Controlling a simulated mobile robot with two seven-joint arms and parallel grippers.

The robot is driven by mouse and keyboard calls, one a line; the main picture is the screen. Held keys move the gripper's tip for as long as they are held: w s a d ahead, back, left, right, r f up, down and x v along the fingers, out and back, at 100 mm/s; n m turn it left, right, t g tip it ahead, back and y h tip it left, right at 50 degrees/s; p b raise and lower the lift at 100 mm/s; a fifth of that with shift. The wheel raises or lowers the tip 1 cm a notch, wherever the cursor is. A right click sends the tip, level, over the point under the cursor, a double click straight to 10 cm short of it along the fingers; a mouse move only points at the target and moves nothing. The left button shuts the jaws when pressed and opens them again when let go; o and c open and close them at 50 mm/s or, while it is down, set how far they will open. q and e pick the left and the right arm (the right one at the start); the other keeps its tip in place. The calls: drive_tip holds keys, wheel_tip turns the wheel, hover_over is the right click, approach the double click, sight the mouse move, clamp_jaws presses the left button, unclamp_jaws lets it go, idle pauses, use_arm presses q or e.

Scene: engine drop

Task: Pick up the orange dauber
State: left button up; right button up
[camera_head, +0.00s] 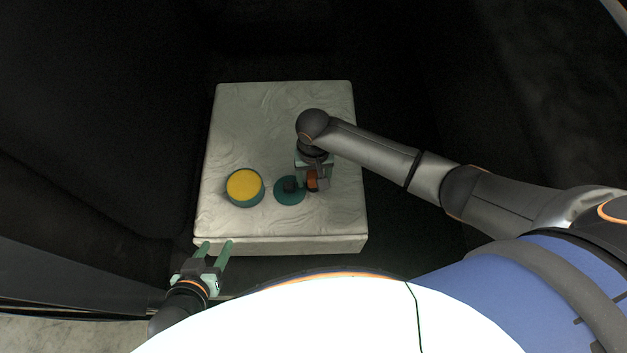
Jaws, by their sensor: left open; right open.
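The orange dauber (312,180) is on the pale marbled table, directly at my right gripper (312,184). Only a small orange part of it shows; the gripper and wrist cover the rest. My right gripper is open and points down over the dauber from the far side. I cannot tell whether its fingers touch it. My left gripper (217,246) is open and empty, off the table's front edge at the left, with its two green fingers pointing toward the table.
The pale table (270,115) has free room at the back. A round teal container with a yellow top (244,184) stands at the left. A flat teal disc with a dark knob (290,194) lies close beside the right gripper.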

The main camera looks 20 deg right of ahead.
drive_tip(key=shift+f, duration=0.2)
clamp_jaws()
idle(0.4)
